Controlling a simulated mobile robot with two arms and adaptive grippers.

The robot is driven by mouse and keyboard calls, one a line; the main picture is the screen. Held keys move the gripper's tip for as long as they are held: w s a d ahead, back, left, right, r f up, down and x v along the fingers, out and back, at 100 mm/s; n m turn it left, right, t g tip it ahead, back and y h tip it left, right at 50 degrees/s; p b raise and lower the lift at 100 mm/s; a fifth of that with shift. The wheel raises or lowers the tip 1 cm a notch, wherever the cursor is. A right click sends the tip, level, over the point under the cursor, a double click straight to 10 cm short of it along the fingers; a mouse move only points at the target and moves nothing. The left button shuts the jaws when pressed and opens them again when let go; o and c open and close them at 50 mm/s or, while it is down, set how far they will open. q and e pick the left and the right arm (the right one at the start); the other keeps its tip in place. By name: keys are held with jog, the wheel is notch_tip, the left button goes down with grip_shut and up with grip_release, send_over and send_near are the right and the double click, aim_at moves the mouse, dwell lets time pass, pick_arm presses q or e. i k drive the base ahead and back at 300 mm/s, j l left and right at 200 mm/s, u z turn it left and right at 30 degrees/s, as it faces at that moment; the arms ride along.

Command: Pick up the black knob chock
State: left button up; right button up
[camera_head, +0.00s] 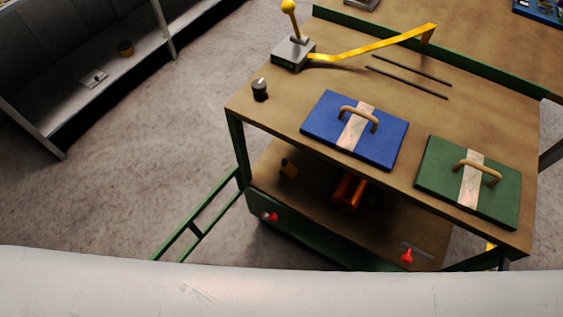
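A small black knob chock (260,90) with a lighter top stands upright near the left edge of the wooden cart top (285,112). It stands apart from the other things there, left of a blue plate. Neither of my grippers is in view, and nothing touches the chock.
The cart top also holds a blue plate (388,151) and a green plate (435,180) with handles, two dark rods (410,77), and a grey block (291,54) with a yellow lever. A green rail (190,229) juts out left. Open floor (150,130) lies left of the cart.

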aim_at(287, 170)
jog(key=k+j+u, duration=0.15)
jog(key=j, duration=0.45)
jog(key=j+u, duration=0.2)
jog(key=j, duration=0.4)
jog(key=i+j+z, duration=0.35)
jog(key=j, duration=0.15)
jog(key=i+l+z, duration=0.15)
jog(key=z, duration=0.25)
jog(key=i, duration=0.1)
